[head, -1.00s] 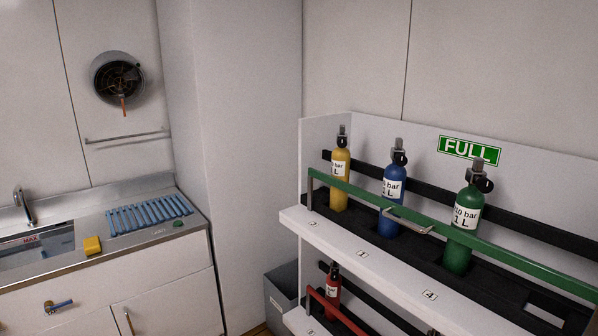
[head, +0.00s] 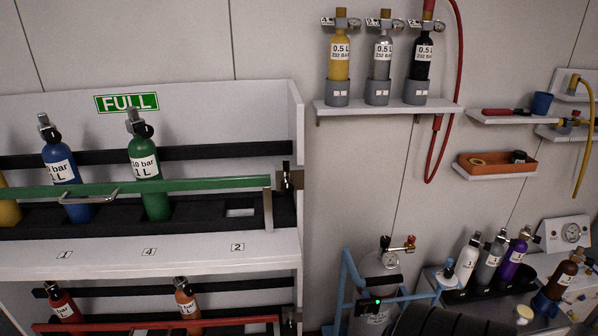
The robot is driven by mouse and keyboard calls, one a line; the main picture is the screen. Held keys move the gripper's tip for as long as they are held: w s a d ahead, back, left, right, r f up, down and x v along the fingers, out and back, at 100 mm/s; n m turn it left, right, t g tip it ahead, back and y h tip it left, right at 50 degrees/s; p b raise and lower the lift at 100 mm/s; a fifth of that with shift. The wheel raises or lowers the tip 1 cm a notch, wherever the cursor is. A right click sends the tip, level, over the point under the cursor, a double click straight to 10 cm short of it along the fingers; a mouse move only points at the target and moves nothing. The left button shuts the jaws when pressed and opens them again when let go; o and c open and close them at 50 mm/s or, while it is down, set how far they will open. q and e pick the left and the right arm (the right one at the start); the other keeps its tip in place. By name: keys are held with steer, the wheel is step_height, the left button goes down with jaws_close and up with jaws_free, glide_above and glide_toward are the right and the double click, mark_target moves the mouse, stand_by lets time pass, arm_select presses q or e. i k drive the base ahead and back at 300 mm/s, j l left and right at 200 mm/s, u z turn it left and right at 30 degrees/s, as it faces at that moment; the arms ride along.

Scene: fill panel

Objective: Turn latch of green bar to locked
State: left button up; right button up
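The green bar (head: 190,185) runs across the front of the upper rack shelf, under the FULL sign (head: 127,102). A metal handle (head: 90,196) sits on the bar. At the bar's right end, a dark metal latch (head: 287,180) is on the rack's side post; its exact position is too small to tell. Behind the bar stand a blue cylinder (head: 60,165) and a green cylinder (head: 150,175), upright, with a yellow cylinder (head: 8,209) cut off at the left edge. Neither of my grippers is in view.
The lower shelf has a red bar (head: 150,326) before a red cylinder (head: 64,305) and an orange cylinder (head: 187,303). Right of the rack stand a blue frame (head: 345,290) with a grey tank (head: 378,275) and a bench with several cylinders. A small wall shelf (head: 390,108) holds three cylinders.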

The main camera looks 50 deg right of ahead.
mark_target(287, 187)
steer(key=z, duration=1.6)
steer(key=k+u, duration=0.1)
steer(key=u, duration=0.15)
